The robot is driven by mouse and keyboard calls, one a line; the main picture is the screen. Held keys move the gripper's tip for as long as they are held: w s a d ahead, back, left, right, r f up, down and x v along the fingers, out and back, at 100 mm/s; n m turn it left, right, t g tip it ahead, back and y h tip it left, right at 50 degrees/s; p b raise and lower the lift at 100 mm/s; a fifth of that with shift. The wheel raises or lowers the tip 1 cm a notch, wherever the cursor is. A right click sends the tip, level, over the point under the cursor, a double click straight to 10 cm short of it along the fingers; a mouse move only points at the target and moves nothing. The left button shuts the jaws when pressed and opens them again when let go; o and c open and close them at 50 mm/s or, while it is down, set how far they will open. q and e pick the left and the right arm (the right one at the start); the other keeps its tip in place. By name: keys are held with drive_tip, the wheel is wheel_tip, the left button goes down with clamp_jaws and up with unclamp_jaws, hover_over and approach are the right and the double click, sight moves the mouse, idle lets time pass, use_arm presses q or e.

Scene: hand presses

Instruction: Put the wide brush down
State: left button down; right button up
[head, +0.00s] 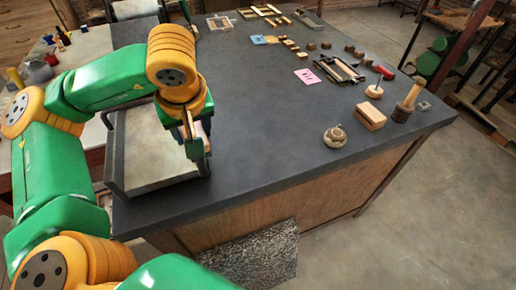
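My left gripper (196,138) points down over the right part of a shallow grey tray at the table's near left corner. A narrow tan wooden piece (187,124), which looks like part of the wide brush, shows at the fingers. The gripper seems shut on it. The wrist hides most of the brush, and I cannot tell whether its lower end touches the tray. My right gripper is out of view.
The dark table (260,130) is clear in the middle. On its right stand a round metal pot (335,137), a wooden block (370,117) and an upright wooden-handled tool (405,105). A pink card (307,76) and a black frame (340,70) lie farther back. The grey tray's rim (113,160) is raised.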

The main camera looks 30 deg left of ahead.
use_arm(q)
drive_tip(key=w+d+f, duration=0.4)
drive_tip(key=w, duration=0.3)
drive_tip(key=b, duration=0.2)
hover_over(253, 150)
drive_tip(key=s, duration=0.2)
drive_tip(key=f, duration=0.4)
drive_tip(key=shift+s+a, duration=0.2)
drive_tip(key=shift+a, duration=0.05)
drive_tip(key=f+p, duration=0.1)
drive_tip(key=w+f+p, duration=0.1)
drive_tip(key=f, duration=0.1)
drive_tip(key=w+f+p, duration=0.1)
drive_tip(key=shift+d+f, duration=0.25)
drive_tip(key=shift+d, duration=0.15)
drive_tip(key=shift+s+f+b, duration=0.15)
drive_tip(key=shift+f+b, duration=0.55)
drive_tip(key=shift+b, duration=0.1)
drive_tip(key=shift+c, duration=2.2)
unclamp_jaws()
drive_tip(key=shift+o, duration=0.9)
drive_tip(key=shift+d, duration=0.15)
drive_tip(key=shift+f, duration=0.15)
